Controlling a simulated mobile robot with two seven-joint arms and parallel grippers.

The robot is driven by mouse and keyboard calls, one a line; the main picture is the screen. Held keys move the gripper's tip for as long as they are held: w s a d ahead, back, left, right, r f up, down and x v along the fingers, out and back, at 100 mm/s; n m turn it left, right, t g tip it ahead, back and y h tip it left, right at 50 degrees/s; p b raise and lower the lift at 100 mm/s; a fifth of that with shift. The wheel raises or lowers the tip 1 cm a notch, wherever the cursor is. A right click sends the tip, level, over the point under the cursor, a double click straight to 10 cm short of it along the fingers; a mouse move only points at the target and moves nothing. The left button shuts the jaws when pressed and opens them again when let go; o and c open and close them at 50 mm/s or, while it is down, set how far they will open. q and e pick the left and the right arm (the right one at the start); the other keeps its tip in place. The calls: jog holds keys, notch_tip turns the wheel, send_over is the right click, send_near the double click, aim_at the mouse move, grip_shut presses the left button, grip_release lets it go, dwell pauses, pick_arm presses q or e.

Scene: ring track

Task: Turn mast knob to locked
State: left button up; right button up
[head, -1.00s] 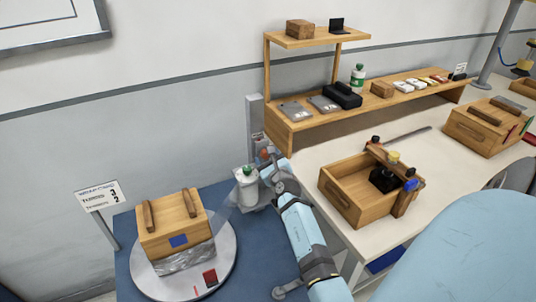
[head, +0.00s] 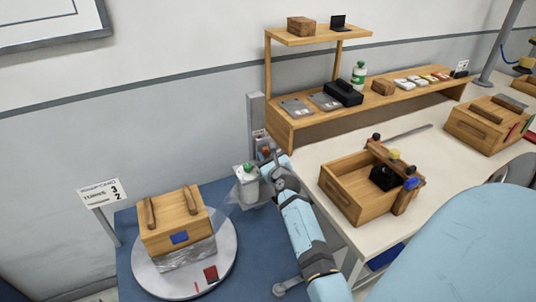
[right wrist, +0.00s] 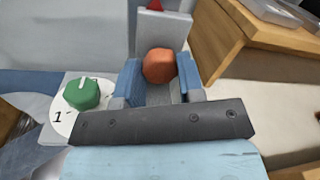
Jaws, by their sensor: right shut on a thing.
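The mast is a grey upright post (head: 256,112) at the back edge of the blue table. A round orange-red knob (right wrist: 160,66) sits on its front. The knob also shows small in the head view (head: 266,151), partly hidden by my right arm. My right gripper (right wrist: 158,88) is shut on this knob, with one blue-grey finger on each side of it. A red pointer mark (right wrist: 155,5) shows on the mast above the knob. I cannot read the knob's turn angle. My left gripper is not in view.
A green knob (right wrist: 82,93) on a white dial marked 1 is close left of my right gripper. A wooden crate (head: 172,222) stands on a round turntable (head: 224,252). The wooden shelf (head: 290,135) is close right of the mast. An open wooden box (head: 345,200) is on the white table.

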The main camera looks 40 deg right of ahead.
jog(key=m+p, duration=0.4)
jog(key=shift+r+p, duration=0.35)
jog(key=m+p, duration=0.1)
jog(key=m, duration=0.1)
jog(key=m+p, duration=0.2)
jog(key=shift+d+f+m+g+y, duration=0.1)
jog(key=shift+m+g+y, duration=0.2)
jog(key=shift+m+y, duration=0.1)
jog(key=m+p, duration=0.1)
jog(key=m, duration=0.4)
jog(key=shift+m+y+p, duration=0.3)
jog(key=shift+m+p, duration=0.1)
jog(key=shift+f+m+y, duration=0.1)
jog(key=shift+m+y, duration=0.2)
jog(key=shift+m, duration=1.4)
jog(key=o, duration=0.9)
